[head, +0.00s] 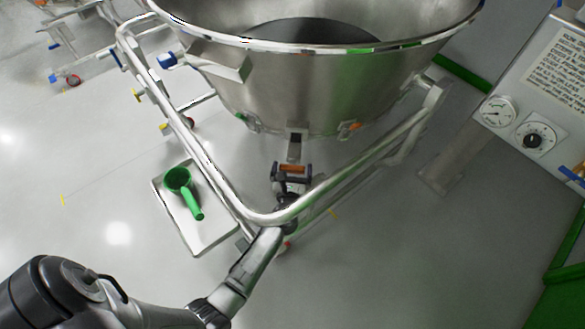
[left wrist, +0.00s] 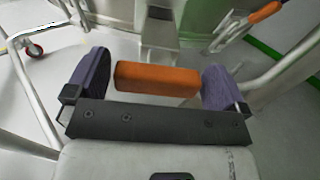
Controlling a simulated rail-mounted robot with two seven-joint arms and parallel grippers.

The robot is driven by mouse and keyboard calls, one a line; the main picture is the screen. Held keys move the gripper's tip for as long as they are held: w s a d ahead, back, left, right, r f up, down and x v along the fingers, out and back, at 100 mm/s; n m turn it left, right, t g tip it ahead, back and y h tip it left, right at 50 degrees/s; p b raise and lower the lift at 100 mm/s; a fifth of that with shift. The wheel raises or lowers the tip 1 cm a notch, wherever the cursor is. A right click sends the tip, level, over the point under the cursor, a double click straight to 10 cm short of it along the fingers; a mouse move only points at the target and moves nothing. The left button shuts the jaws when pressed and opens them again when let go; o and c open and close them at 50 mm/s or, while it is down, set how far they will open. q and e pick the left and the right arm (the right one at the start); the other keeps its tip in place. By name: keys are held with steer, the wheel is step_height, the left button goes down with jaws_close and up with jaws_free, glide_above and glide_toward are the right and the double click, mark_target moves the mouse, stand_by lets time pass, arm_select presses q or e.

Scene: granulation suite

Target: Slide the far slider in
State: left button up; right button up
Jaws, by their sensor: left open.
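A big steel bowl-shaped vessel (head: 310,85) stands in a tubular frame. Under its rim side, a slider with an orange handle (head: 292,169) sticks out on a steel bar; the handle also shows in the left wrist view (left wrist: 157,77). My left gripper (head: 291,175) reaches up past the frame rail to this handle. Its purple-padded fingers (left wrist: 157,88) are open, one on each side of the handle, with gaps visible. A second orange handle (head: 349,126) sits farther right on the vessel and shows at top right in the wrist view (left wrist: 265,12). I cannot tell which is the far slider.
The frame's curved front rail (head: 270,217) passes close over my left arm. A green scoop (head: 179,182) lies on a white tray (head: 215,234) at left. A control panel (head: 538,95) with gauge and dial stands at right. Floor at lower right is clear.

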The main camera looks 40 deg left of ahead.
arm_select(q)
steer(key=shift+w+a, duration=0.25)
